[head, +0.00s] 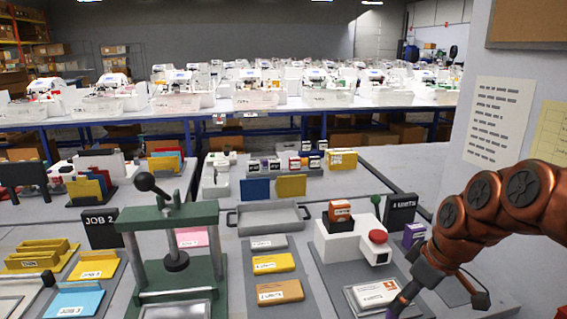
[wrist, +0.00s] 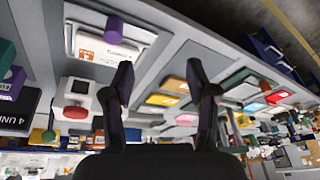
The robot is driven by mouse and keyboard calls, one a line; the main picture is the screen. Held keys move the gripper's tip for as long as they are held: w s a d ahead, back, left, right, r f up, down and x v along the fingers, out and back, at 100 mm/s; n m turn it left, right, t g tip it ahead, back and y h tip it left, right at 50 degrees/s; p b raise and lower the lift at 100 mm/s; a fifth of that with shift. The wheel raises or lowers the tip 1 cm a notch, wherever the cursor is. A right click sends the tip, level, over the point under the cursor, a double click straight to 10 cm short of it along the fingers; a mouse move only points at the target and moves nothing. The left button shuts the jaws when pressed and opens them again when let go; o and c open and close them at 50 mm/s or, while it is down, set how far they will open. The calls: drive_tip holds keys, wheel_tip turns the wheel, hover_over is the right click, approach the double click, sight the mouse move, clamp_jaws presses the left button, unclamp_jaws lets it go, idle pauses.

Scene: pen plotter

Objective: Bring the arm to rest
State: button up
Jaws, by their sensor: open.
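My gripper (wrist: 161,80) is open in the wrist view, its two dark fingers spread with nothing between them. In the head view my copper-coloured arm reaches in from the right, with its end low over the right of the bench. A white card with an orange label (head: 375,291) lies in a grey tray close to the arm's end; it also shows at the upper left of the wrist view (wrist: 90,45). A small purple piece (wrist: 113,28) stands at the card's edge, apart from the fingers.
A white device with a red button (head: 350,240) stands left of my arm. A green press (head: 170,225) stands further left. Labelled trays, coloured cards and a "4 UNITS" sign (head: 399,212) crowd the bench. A wall panel with notices (head: 500,120) rises behind my arm.

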drive_tip(key=s+a+r+m+g+h+p, duration=0.1)
drive_tip(key=s+a+m+g+p, duration=0.1)
drive_tip(key=s, duration=1)
drive_tip(key=s+a+r+m+g+h+p, duration=0.1)
drive_tip(key=s+a+m+p, duration=0.4)
drive_tip(key=s, duration=0.7)
drive_tip(key=shift+a+r+m+g+h, duration=0.25)
drive_tip(key=shift+a+m+g+h, duration=0.15)
drive_tip(key=shift+g, duration=0.1)
drive_tip(key=shift+s, duration=0.1)
